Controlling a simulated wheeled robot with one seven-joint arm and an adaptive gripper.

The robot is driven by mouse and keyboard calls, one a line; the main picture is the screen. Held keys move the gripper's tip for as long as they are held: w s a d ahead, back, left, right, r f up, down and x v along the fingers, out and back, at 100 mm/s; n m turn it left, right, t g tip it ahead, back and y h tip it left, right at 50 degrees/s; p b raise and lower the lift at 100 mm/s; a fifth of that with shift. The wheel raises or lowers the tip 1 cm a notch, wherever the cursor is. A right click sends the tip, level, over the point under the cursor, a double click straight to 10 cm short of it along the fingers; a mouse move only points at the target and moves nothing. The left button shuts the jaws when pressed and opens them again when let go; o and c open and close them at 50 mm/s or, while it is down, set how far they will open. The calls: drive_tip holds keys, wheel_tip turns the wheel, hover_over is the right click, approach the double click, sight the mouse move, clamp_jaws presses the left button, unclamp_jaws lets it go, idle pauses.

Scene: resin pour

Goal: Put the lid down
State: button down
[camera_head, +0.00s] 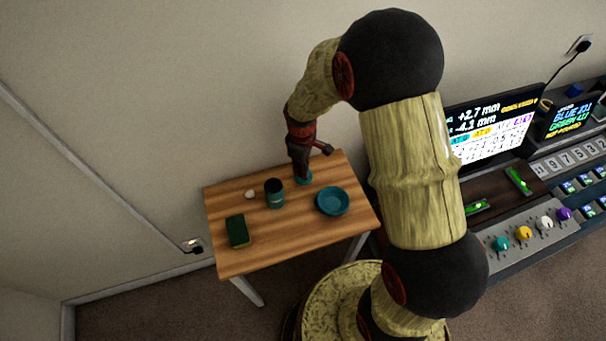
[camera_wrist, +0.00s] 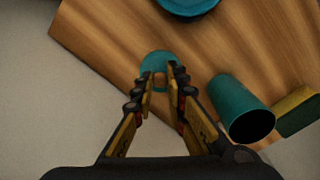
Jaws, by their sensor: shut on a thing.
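The teal lid (camera_head: 306,180) is at the far side of the wooden table, under my gripper (camera_head: 300,172). In the wrist view, the round lid (camera_wrist: 156,57) shows just beyond and between the fingertips of my gripper (camera_wrist: 160,76), which is shut on its near part. I cannot tell whether the lid touches the tabletop or hangs slightly above it. The teal jar (camera_head: 274,195) stands upright to the left of the lid, with a dark open top. The jar also shows to the right of the fingers in the wrist view (camera_wrist: 235,90).
The wooden table (camera_head: 255,257) also carries a teal bowl (camera_head: 332,201) at right, a green sponge-like block (camera_head: 238,231) at front left and a small white object (camera_head: 250,194). The wall (camera_head: 180,110) is close behind. A control desk with screens (camera_head: 490,128) stands at right.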

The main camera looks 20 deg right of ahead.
drive_tip(key=shift+w+f, duration=0.2)
drive_tip(key=shift+f, duration=0.1)
drive_tip(key=shift+f+b, duration=0.7)
drive_tip(key=shift+f, duration=0.85)
drive_tip(key=shift+f, duration=0.1)
drive_tip(key=c, duration=1.8)
unclamp_jaws()
